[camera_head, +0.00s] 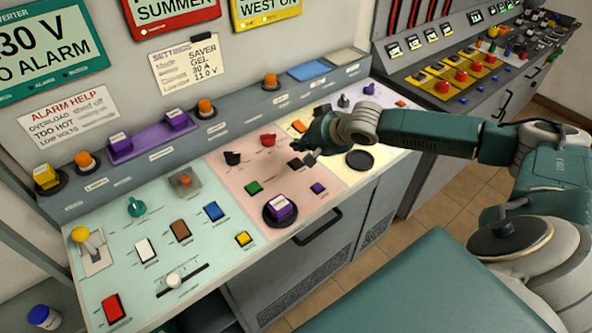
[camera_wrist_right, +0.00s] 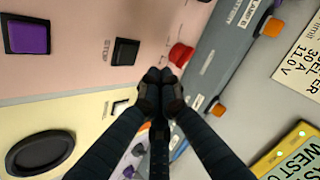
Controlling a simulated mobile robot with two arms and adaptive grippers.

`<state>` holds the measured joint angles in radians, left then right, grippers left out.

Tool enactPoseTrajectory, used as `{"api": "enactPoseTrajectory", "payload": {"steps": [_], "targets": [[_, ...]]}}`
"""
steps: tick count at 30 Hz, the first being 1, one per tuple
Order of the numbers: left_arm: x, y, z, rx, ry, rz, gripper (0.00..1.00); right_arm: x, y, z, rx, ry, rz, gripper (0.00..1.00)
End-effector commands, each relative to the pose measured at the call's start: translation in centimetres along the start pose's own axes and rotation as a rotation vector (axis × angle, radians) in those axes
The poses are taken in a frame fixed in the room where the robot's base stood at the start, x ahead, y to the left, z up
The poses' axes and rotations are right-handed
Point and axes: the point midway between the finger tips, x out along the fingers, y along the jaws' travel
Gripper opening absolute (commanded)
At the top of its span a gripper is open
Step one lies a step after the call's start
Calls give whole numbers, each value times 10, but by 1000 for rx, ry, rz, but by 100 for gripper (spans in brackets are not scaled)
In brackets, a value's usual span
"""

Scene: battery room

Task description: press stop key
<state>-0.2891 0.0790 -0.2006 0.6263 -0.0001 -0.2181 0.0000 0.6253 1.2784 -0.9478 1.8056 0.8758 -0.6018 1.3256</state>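The stop key is a small black square key on the pink panel section; it shows in the right wrist view (camera_wrist_right: 125,51) with the label "STOP" beside it. In the head view a dark key (camera_head: 295,163) sits there, close to my right gripper. My right gripper (camera_head: 309,157) hangs over the pink section near its border with the yellow one. In the wrist view its fingertips (camera_wrist_right: 161,77) are together with nothing between them, to the right of the stop key and apart from it in the picture. My left gripper is out of view.
A red knob (camera_wrist_right: 181,54) appears just beyond the fingertips in the wrist view. A small purple key (camera_head: 318,188), a large purple button (camera_head: 281,207) and a green key (camera_head: 253,188) are near. A black round pad (camera_head: 360,160) lies on the yellow section.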

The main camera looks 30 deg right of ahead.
Motion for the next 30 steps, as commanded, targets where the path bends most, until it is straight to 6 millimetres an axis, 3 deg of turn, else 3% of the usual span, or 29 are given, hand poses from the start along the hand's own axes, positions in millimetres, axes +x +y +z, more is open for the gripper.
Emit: {"api": "enactPoseTrajectory", "payload": {"steps": [1, 8, 30], "targets": [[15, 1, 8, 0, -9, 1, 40, 10, 7, 6, -1, 2, -1, 0], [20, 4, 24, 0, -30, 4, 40, 22, 15, 16, 0, 1, -1, 0], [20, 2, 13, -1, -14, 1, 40, 23, 16, 16, -1, 1, -1, 0]]}}
